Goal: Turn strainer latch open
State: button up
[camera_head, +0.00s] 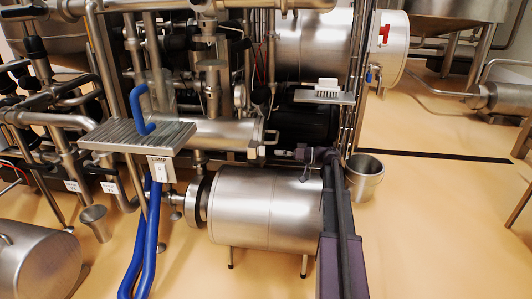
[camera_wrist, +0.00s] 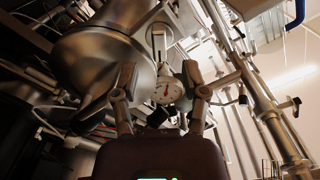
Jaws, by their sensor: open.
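The strainer looks to be the horizontal steel cylinder (camera_head: 222,133) in the middle of the head view. A small bent metal handle (camera_head: 271,137), which may be the latch, sticks out at its right end. My gripper (camera_head: 282,153) is just right of and below that handle, pointing left. In the wrist view my gripper (camera_wrist: 159,72) has its two fingers spread apart with nothing held between them. Beyond the fingers are a round white dial gauge (camera_wrist: 167,90) and a pale upright bracket (camera_wrist: 158,42). I cannot tell whether that bracket is the latch.
A large steel drum (camera_head: 262,207) lies below the strainer. A ridged step plate (camera_head: 138,135) with blue hoses (camera_head: 150,230) stands left. A steel bucket (camera_head: 364,177) is right of my arm. Dense pipes fill the left and back. Yellow floor (camera_head: 455,210) is open at right.

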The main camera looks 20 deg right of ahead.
aim_at(262, 151)
jog(key=shift+x, duration=2.85)
grip_shut()
